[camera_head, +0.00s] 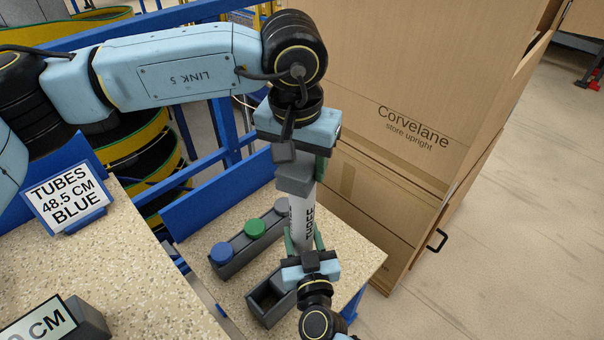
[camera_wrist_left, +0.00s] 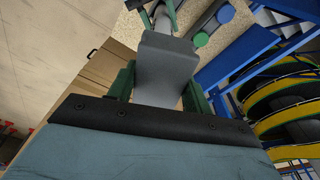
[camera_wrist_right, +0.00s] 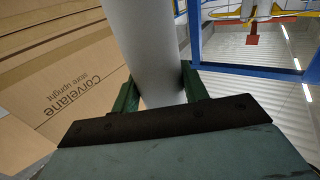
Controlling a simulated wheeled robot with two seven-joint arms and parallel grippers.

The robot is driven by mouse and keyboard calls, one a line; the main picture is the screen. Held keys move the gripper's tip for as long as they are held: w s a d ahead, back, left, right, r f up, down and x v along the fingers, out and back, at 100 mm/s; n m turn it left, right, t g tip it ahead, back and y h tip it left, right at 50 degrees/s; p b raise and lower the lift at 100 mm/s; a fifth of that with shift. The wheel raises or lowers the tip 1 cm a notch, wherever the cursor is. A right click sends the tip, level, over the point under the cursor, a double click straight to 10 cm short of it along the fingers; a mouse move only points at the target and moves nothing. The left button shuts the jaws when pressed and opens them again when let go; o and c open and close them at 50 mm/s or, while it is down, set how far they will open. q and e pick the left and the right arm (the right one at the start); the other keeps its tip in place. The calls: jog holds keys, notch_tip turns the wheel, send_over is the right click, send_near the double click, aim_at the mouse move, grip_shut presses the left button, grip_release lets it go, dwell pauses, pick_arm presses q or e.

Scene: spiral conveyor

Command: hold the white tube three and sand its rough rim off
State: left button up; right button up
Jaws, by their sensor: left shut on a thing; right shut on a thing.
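The white tube three (camera_head: 301,218) stands roughly upright, slightly tilted, over the right part of the speckled table, with part of its lettering showing. My right gripper (camera_head: 308,245) is shut around its lower part; the right wrist view shows the tube (camera_wrist_right: 148,50) between the green fingers. My left gripper (camera_head: 303,165) is above, shut on a grey block (camera_head: 296,183), seen between green fingers in the left wrist view (camera_wrist_left: 166,68). The block is at the tube's upper end and hides the rim. I cannot tell whether they touch.
A dark rack with blue (camera_head: 222,252), green (camera_head: 254,228) and grey caps stands left of the tube. An open dark holder (camera_head: 267,299) is in front of it. Large Corvelane cartons (camera_head: 400,100) stand close behind on the right. A "TUBES 48.5 CM BLUE" sign (camera_head: 67,199) is at left.

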pick_arm(q)
jog(key=shift+s+a+f, duration=0.1)
jog(key=shift+f, duration=0.2)
dwell(0.5)
jog(key=shift+s+a+r, duration=0.2)
jog(key=shift+s+a, duration=0.5)
jog(key=shift+w+d+r, duration=0.15)
jog(key=shift+w+d, duration=1.35)
jog(key=shift+f, duration=0.2)
jog(key=shift+r, duration=0.15)
